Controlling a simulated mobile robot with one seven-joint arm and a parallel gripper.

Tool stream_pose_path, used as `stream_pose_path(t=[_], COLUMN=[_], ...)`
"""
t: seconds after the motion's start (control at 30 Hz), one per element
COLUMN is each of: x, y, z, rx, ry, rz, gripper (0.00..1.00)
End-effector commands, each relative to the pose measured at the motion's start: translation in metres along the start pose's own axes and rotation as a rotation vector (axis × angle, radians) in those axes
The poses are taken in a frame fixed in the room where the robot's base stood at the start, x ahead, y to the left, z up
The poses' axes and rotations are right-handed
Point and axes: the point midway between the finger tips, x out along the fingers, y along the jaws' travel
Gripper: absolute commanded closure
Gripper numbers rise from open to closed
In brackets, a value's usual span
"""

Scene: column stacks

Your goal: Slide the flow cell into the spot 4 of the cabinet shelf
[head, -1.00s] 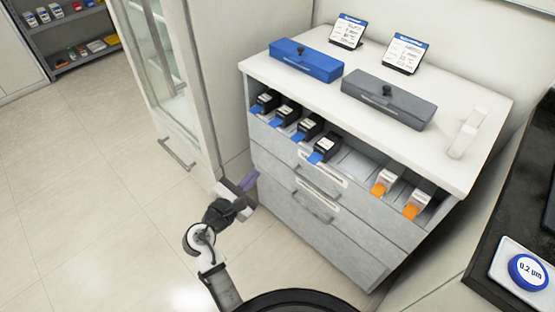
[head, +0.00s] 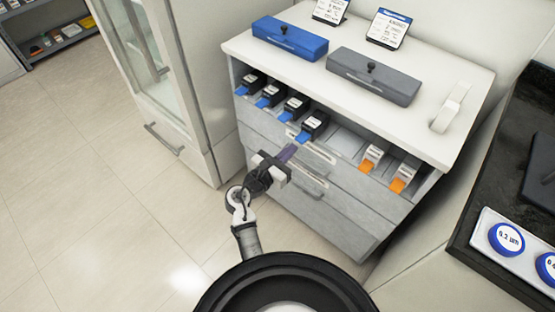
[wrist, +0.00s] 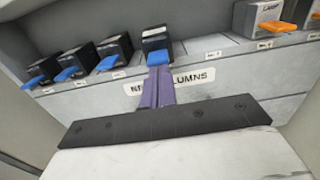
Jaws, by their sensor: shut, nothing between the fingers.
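A black box with a blue front tab (head: 313,124), seemingly the flow cell, sits fourth from the left in the open cabinet shelf (head: 345,141). The wrist view shows this box (wrist: 156,39) at top centre, its blue tab pointing at my gripper. My gripper (head: 290,151) has purple fingers, closed together and empty. It is in front of the shelf, just below and before that tab; in the wrist view its fingertips (wrist: 158,72) nearly meet the tab. I cannot tell whether they touch. The back of the box's slot is hidden.
Several similar black boxes with blue tabs (head: 272,94) stand to the left. An empty space lies to the right, then two white boxes with orange tabs (head: 370,158). Closed drawers (head: 345,205) are below. A glass-door cabinet (head: 150,70) stands left; a dark counter (head: 515,200) is right.

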Motion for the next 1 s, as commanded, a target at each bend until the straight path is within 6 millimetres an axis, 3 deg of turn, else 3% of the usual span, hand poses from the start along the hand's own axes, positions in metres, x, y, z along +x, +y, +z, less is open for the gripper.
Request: stream_pose_path(t=[0.2, 0.57, 0.8, 1.0], x=[0.014, 0.016, 0.041, 0.040], y=[0.000, 0.000, 0.000, 0.001], z=[0.000, 0.001, 0.002, 0.000], rx=[0.000, 0.001, 0.001, 0.001], ry=[0.000, 0.000, 0.000, 0.000], rz=[0.000, 0.000, -0.001, 0.001], gripper=[1.00, 1.00, 1.00, 1.00])
